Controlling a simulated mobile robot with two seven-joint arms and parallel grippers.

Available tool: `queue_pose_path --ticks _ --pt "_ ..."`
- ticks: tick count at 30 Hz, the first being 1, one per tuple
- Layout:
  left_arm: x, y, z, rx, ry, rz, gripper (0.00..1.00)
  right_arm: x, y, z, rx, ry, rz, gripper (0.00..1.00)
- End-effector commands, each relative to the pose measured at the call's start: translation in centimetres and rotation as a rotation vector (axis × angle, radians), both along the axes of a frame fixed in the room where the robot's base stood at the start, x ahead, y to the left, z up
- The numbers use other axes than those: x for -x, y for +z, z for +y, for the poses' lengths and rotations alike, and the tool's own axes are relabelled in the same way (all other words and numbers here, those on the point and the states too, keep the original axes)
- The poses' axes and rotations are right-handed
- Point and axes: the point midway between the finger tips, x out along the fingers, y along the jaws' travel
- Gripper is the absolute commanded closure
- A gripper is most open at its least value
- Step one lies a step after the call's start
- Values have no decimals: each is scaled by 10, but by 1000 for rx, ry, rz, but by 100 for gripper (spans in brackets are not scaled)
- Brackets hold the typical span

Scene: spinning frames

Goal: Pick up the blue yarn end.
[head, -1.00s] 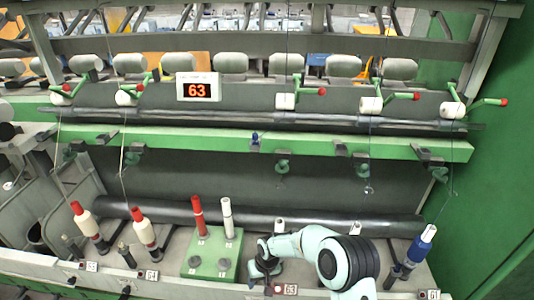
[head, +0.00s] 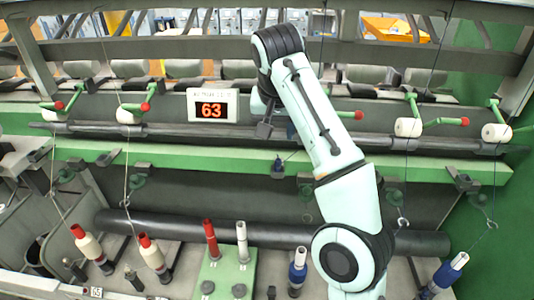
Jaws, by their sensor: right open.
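My right arm reaches up from the lower right, bends at the top and points its gripper (head: 265,130) downward. The gripper is in front of the dark roller, just right of the number display, and looks empty. A dark blue piece (head: 278,165) sits on the green rail just below the gripper, apart from it. A bobbin with blue yarn (head: 298,273) stands upright below, left of my arm's base. Another blue bobbin (head: 449,272) leans at the lower right. A loose blue yarn end is too small to tell. My left gripper is not in view.
The display (head: 213,105) reads 63 on the machine's upper part. A green block (head: 225,271) holds a red tube (head: 211,240) and a white tube (head: 242,243). Two red-topped white bobbins stand at lower left. The green rail (head: 200,155) crosses below the gripper.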

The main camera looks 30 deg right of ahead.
Motion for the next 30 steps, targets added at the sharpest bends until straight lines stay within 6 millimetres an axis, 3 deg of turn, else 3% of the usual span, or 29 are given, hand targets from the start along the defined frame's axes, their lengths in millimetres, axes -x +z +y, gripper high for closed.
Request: queue_pose_path --ticks 5,18,25,30 --pt "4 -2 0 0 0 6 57 -1 -11 -3 1 -2 5 52" --pt "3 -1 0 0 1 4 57 -23 -71 -16 0 -1 5 52" --pt "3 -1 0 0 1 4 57 -28 -87 -19 0 -1 6 52" --pt "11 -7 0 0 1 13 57 -35 -114 -25 -1 -2 8 52"
